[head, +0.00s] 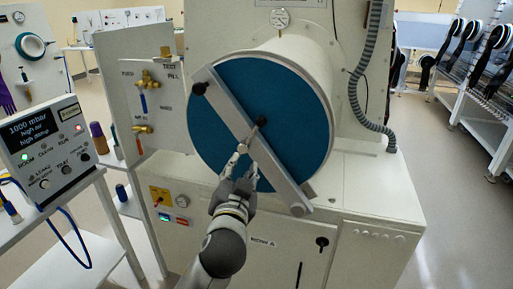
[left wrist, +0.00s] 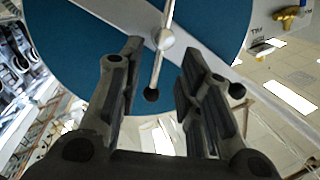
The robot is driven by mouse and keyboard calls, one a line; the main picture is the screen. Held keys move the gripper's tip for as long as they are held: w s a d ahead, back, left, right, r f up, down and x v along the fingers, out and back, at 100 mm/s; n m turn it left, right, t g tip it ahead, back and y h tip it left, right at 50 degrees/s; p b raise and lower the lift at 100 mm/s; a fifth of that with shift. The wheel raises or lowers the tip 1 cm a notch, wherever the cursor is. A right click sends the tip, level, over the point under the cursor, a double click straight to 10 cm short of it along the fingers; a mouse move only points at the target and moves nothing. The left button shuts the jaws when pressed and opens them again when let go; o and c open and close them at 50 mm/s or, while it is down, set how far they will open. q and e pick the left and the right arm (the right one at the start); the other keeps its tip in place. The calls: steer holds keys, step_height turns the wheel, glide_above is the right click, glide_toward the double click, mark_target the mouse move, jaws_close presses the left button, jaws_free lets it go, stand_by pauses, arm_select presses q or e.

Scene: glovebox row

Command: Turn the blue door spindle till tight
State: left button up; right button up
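The blue round door (head: 225,110) closes the end of a white cylindrical chamber, with a grey clamp bar (head: 228,108) lying diagonally across it. The spindle (head: 250,140) sits at the bar's middle and carries a thin crossbar handle with a dark ball end (head: 262,121). In the left wrist view the silver spindle hub (left wrist: 165,40) and its rod show, with a black ball (left wrist: 152,95) between the fingers. My left gripper (head: 240,170) is just below the spindle. Its fingers (left wrist: 162,48) are open either side of the rod, with gaps. My right gripper is not in view.
Left of the door is a panel with brass valves (head: 147,80). A pressure display (head: 45,145) reads 1000 mbar and stands on a left-hand bench. A grey ribbed hose (head: 358,90) hangs at right. Floor is clear at lower right.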

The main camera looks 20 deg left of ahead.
mark_target(244, 148)
arm_select(q)
steer(key=w, duration=0.3)
steer(key=w+a+p, duration=0.1)
steer(key=w, duration=0.2)
steer(key=w+a+p, duration=0.1)
steer(key=w, duration=0.3)
steer(key=shift+a+r, duration=0.1)
steer(key=shift+r, duration=0.1)
steer(key=shift+w, duration=0.35)
steer(key=shift+f, duration=0.1)
jaws_close()
